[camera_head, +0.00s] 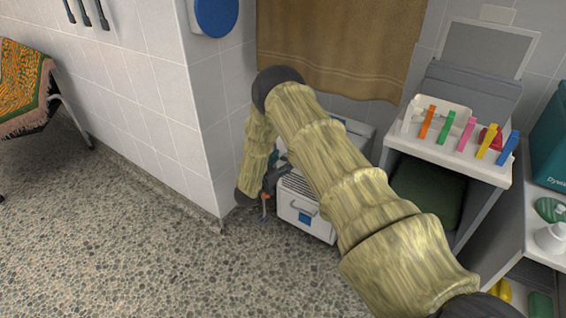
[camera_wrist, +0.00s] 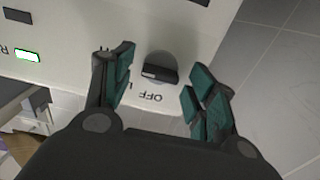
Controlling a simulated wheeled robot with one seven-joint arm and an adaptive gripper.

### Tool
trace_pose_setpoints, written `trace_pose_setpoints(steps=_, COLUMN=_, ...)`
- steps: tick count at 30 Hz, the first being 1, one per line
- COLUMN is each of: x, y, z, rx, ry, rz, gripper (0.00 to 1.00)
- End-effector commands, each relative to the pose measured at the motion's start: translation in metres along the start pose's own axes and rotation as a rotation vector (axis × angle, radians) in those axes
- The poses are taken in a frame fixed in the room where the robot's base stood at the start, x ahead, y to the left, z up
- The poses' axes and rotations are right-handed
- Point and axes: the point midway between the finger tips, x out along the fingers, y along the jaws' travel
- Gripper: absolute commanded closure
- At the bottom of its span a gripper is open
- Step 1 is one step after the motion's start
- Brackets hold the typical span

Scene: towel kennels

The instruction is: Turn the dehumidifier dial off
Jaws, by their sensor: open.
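The dehumidifier (camera_head: 306,213) is a white box with a vent grille, on the floor in the corner, largely hidden by my arm in the head view. In the wrist view its pale panel (camera_wrist: 75,50) carries a dark round dial (camera_wrist: 160,68) with a bar-shaped grip. The word OFF shows upside down just below the dial. My gripper (camera_wrist: 158,85) is open, with one teal-padded finger on each side of the dial and gaps visible on both sides. I cannot tell how deep the fingertips reach. In the head view the gripper (camera_head: 266,195) is partly hidden beside the box.
A lit green indicator (camera_wrist: 27,55) is on the panel. A tiled wall corner (camera_head: 200,130) stands left of my gripper. A brown towel (camera_head: 340,45) hangs behind. A shelf unit (camera_head: 480,165) with coloured pegs stands right. The speckled floor (camera_head: 110,235) at left is clear.

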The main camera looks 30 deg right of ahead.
Motion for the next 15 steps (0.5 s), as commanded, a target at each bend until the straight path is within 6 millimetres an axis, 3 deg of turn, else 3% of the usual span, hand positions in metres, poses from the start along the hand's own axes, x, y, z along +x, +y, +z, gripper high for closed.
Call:
trace_pose_setpoints(steps=9, x=0.0023, y=-0.0002, z=-0.0003, rx=0.0, ry=0.0, rz=0.0, gripper=0.43)
trace_pose_setpoints(steps=15, x=0.0021, y=-0.0002, z=-0.0002, rx=0.0, ry=0.0, rz=0.0, gripper=0.77)
